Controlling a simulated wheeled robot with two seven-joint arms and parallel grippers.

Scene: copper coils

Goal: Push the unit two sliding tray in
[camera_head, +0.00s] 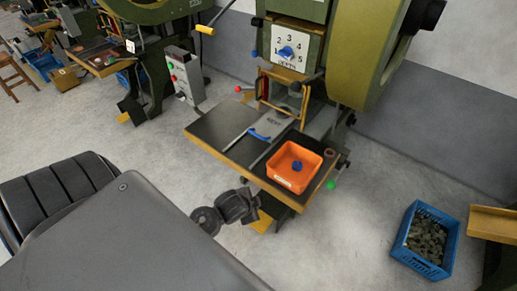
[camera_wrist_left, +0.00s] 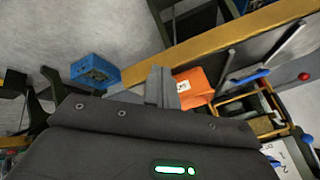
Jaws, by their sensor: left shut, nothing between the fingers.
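The press unit in front has a grey sliding tray (camera_head: 272,127) with a blue handle (camera_head: 259,135). It lies on the dark work table (camera_head: 215,128), in front of a yellow-framed opening (camera_head: 285,90). The blue handle also shows at the right of the left wrist view (camera_wrist_left: 249,76). My left gripper (camera_head: 256,207) is in front of the table's front edge, apart from the tray. In the left wrist view its fingers (camera_wrist_left: 160,84) are shut and empty, near an orange bin (camera_wrist_left: 192,88). My right gripper is not in view.
The orange bin (camera_head: 294,167) with a blue knob stands on the table, right of the tray. A blue crate of dark parts (camera_head: 424,240) is on the floor at right. Another press (camera_head: 150,40) and a control box (camera_head: 184,75) stand at back left.

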